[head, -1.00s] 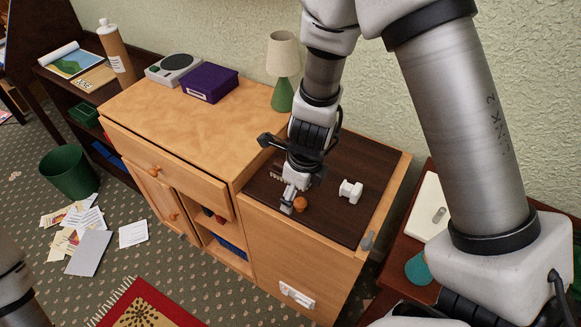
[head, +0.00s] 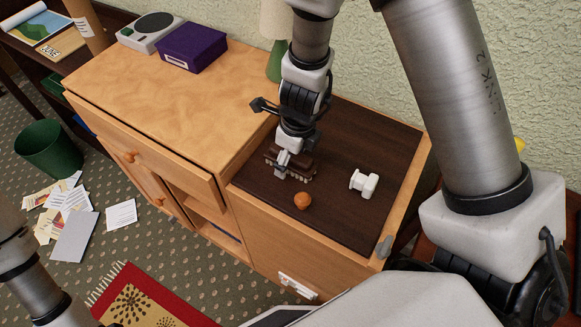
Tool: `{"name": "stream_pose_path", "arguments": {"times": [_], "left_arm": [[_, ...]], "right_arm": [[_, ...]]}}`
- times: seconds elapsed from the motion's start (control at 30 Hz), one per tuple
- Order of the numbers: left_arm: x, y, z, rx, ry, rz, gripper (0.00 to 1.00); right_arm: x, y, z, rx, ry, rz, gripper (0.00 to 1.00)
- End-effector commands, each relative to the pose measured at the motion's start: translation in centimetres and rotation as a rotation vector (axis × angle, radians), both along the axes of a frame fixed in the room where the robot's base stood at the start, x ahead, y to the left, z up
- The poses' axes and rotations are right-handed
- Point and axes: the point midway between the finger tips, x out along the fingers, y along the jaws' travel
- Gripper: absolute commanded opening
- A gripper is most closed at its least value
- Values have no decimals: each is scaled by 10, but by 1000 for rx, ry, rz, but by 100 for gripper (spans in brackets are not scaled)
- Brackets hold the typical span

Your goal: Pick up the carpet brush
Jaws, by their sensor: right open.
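The carpet brush (head: 304,174), dark brown with pale bristles along its lower edge, lies on the dark brown top of the lower cabinet section, near that section's left side. My right gripper (head: 281,172) is open and points down at the brush, covering part of it. I cannot tell whether its fingers touch the brush. My left arm shows at the lower left, but its gripper is out of view.
The higher wooden top (head: 170,95) at left bears a purple box (head: 192,47) and a grey device (head: 150,32). A lamp (head: 275,60) stands behind my right arm.

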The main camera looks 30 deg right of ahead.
Motion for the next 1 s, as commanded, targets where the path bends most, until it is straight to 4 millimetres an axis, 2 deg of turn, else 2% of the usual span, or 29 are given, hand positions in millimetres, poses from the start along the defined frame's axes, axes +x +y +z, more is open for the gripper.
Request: {"name": "stream_pose_path", "arguments": {"times": [0.03, 0.23, 0.27, 0.3, 0.43, 0.47, 0.53, 0.57, 0.83, 1.0], "left_arm": [[0, 0, -7, 0, 0, 0, 70], [0, 0, -4, 0, -1, 0, 70], [0, 0, -4, 0, -1, 0, 70], [0, 0, -3, 0, -1, 0, 70], [0, 0, -4, 0, -1, 0, 70], [0, 0, -4, 0, -1, 0, 70], [0, 0, -4, 0, -1, 0, 70], [0, 0, -4, 0, -1, 0, 70], [0, 0, -1, 0, -1, 0, 70], [0, 0, 12, 0, -1, 0, 70]], "right_arm": [[1, 0, -8, 0, -1, 1, 75], [1, 0, -5, 0, 0, 1, 75], [1, 0, -5, 0, 0, 1, 71], [1, 0, -5, 0, 0, 0, 57], [1, 0, -5, 0, 0, 0, 11], [1, 0, -5, 0, 0, 0, 8], [1, 0, -5, 0, 0, 0, 8], [1, 0, -5, 0, 0, 0, 2], [1, 0, -3, 0, 1, 0, 2], [1, -2, 8, 1, 2, 2, 2]]}}
